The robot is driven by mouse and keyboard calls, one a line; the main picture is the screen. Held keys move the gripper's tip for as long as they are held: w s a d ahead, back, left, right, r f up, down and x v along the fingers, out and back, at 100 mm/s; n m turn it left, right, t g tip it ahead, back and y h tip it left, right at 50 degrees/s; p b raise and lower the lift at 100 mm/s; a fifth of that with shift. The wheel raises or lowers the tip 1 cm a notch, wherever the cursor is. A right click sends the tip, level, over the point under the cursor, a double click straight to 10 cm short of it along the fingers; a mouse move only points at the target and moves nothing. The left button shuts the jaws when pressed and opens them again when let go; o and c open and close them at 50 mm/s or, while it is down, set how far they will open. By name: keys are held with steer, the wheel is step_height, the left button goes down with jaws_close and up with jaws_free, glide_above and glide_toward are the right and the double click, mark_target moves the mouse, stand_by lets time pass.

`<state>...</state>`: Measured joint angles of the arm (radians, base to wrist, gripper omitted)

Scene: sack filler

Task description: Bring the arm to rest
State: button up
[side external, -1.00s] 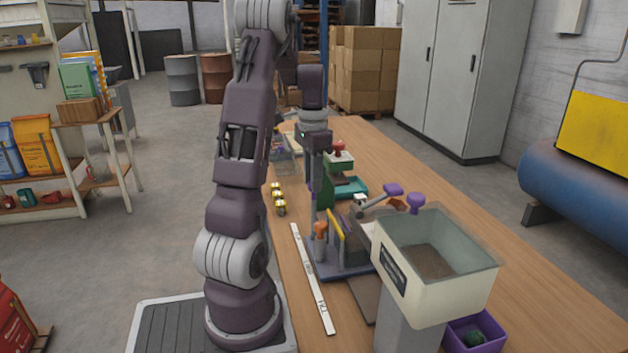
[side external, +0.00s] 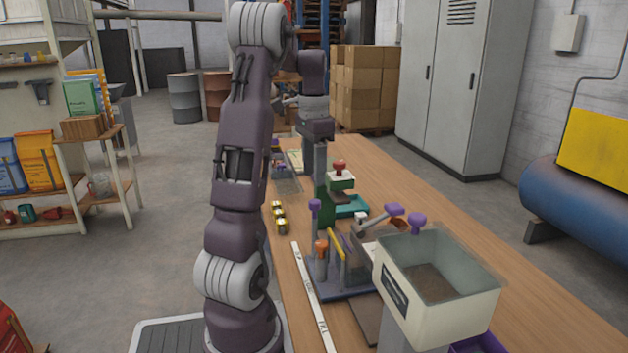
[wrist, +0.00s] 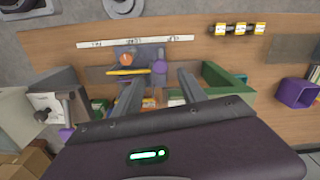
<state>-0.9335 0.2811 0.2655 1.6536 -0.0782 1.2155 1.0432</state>
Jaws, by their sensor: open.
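My gripper (side external: 315,180) hangs from the arm over the wooden bench, pointing down above the clamp fixture, left of the green stand. In the wrist view my gripper (wrist: 160,76) shows two spread fingers with nothing held between them. A purple knob (side external: 314,205) stands upright on the fixture below the fingers; it also shows in the wrist view (wrist: 159,67). An orange knob (side external: 321,246) and a yellow bar (side external: 336,236) are on the same fixture. My arm is upright at the bench's left edge.
A cream hopper (side external: 437,285) stands at the near right of the bench. A green stand with a red knob (side external: 339,166) is close to my gripper. A white strip (side external: 313,300) and several yellow-labelled pieces (side external: 279,217) lie on the left side. The bench's right side is mostly clear.

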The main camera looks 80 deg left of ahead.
stand_by(0.3)
steer(key=w+d+r+t+y, duration=0.1)
steer(key=w+d+r, duration=0.15)
steer(key=d, duration=0.35)
steer(key=w+d+r+t, duration=0.1)
steer(key=w+d+r, duration=0.15)
steer(key=d, duration=0.35)
steer(key=s+d+t, duration=0.1)
steer(key=d, duration=0.5)
steer(key=s+d+t, duration=0.1)
steer(key=d, duration=0.5)
steer(key=s+d+r+m+t, duration=0.1)
steer(key=s+d, duration=0.1)
steer(key=d, duration=0.5)
steer(key=shift+t+h, duration=0.4)
steer(key=s+d+f+m, duration=0.1)
steer(key=s+d+f, duration=0.3)
steer(key=s, duration=0.1)
steer(key=shift+s+d, duration=0.15)
steer(key=shift+s, duration=0.2)
